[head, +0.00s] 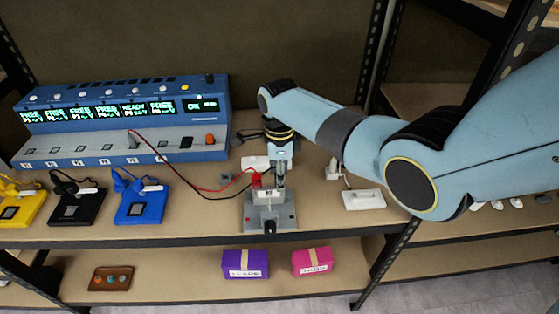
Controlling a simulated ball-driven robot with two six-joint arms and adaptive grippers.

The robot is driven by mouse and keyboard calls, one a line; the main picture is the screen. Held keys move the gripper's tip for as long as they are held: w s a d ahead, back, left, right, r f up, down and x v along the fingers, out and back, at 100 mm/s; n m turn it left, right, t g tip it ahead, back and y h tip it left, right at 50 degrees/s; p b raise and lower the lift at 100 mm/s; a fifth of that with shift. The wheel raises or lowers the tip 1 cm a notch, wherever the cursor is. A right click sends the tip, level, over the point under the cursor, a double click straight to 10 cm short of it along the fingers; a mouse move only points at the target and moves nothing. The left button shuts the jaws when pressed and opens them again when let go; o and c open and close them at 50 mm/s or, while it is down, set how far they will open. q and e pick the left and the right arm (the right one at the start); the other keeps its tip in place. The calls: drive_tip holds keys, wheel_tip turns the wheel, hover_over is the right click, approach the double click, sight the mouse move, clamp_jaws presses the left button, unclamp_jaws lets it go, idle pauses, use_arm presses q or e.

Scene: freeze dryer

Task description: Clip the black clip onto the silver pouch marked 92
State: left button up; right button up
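My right gripper (281,174) points down over a grey fixture (256,213) on the shelf, its arm reaching in from the right. Its fingers are small and partly merge with the fixture behind, so I cannot tell whether they are open or shut on something. A red lead (190,179) and a black lead (180,174) run from the blue instrument to the fixture. A red piece (257,180) shows at the fixture's upper left. The black clip is not clear at the black lead's end. I cannot make out a silver pouch or the number 92. My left gripper is out of view.
The blue instrument (120,150), with lit displays, stands at the back left. Yellow (32,205), black (88,209) and blue (152,208) stands line the front left. A white block (364,200) lies right of the fixture. Purple (245,257) and pink (311,261) boxes sit below.

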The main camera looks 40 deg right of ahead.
wheel_tip(320, 180, up, 11)
drive_tip(key=s+a+f+n+t, duration=0.2)
drive_tip(key=s+n, duration=1)
drive_tip(key=s, duration=0.1)
drive_tip(key=s+a+r+n+t, duration=0.1)
drive_tip(key=s+r+n, duration=0.3)
drive_tip(key=s+n, duration=0.25)
drive_tip(key=s+r+n+t, duration=0.1)
drive_tip(key=s+r+n, duration=0.3)
drive_tip(key=s+n, duration=0.25)
wheel_tip(320, 180, down, 34)
drive_tip(key=s+d+g+h+b, duration=0.1)
drive_tip(key=d+g+b, duration=0.1)
drive_tip(key=b, duration=0.7)
drive_tip(key=s+f+b, duration=0.4)
drive_tip(key=s+f, duration=0.6)
drive_tip(key=f, duration=0.3)
drive_tip(key=s+d+f+g+b, duration=0.1)
drive_tip(key=s+f+b, duration=0.3)
drive_tip(key=s+f, duration=0.5)
wheel_tip(320, 180, down, 5)
drive_tip(key=shift+s+r+b, duration=0.1)
drive_tip(key=shift+s+b, duration=0.3)
drive_tip(key=shift+d, duration=0.1)
